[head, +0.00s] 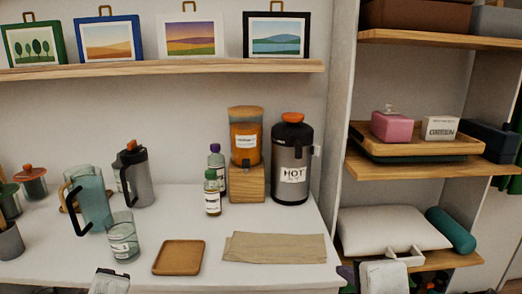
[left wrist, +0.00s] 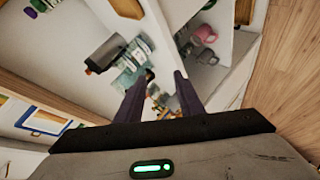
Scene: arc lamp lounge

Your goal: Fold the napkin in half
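The napkin (head: 274,247) is a beige cloth. It lies flat on the white table (head: 215,268) near the front right edge, as a wide, short rectangle. Whether it has more than one layer is too small to tell. Part of my left gripper (head: 109,283) shows at the bottom edge of the head view, left of the napkin and apart from it. In the left wrist view, its two dark fingers (left wrist: 160,92) are spread with nothing held between them. My right gripper (head: 384,276) shows at the bottom, right of the napkin and apart from it; its fingertips cannot be made out.
A wooden coaster tray (head: 179,257) lies just left of the napkin. A glass (head: 123,238) and a blue-green pitcher (head: 91,203) stand farther left. Small bottles (head: 213,193), an orange dispenser (head: 246,140) and a black HOT flask (head: 291,160) stand behind. Shelves (head: 430,165) rise at the right.

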